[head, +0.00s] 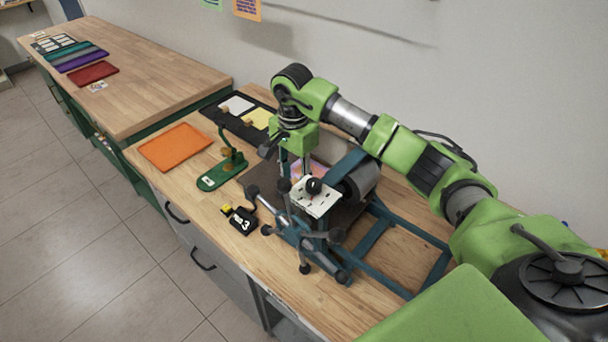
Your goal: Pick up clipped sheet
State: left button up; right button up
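My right gripper (294,172) points down over the printing press, in front of the roller (361,180). Its slim fingers partly cover a pink and purple sheet (304,169) on the dark press bed (345,217). I cannot tell whether the fingers touch the sheet or how far apart they are, and no clip on it can be made out. A white sheet (237,105) and a yellow sheet (258,118) lie on a black board (213,112) behind, with small brown pieces at their edges. My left gripper is out of view.
The press has a spoked handwheel (305,233) at the front and blue rails. A green stand (219,175), an orange tray (175,147) and a black counter (242,220) with digits stand left. Another bench (150,75) holds coloured folders. The wall is close behind.

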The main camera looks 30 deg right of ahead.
jog(key=c, duration=0.9)
jog(key=shift+r, duration=0.1)
jog(key=shift+w+r, duration=0.1)
jog(key=shift+r, duration=0.2)
notch_tip(320, 180, up, 6)
jog(key=b, duration=0.2)
jog(key=shift+r+b, duration=0.2)
jog(key=shift+b, duration=0.15)
notch_tip(320, 180, up, 4)
notch_tip(320, 180, up, 8)
jog(key=p, duration=0.7)
send_over(295, 180)
jog(key=s+a+r+p, duration=0.1)
jog(key=a, duration=0.2)
jog(key=s+a+r, duration=0.1)
jog(key=a, duration=0.2)
jog(key=s+a+r+p, duration=0.1)
jog(key=a, duration=0.2)
jog(key=shift+s+a+p, duration=0.15)
jog(key=shift+a+p, duration=0.15)
jog(key=shift+p, duration=0.05)
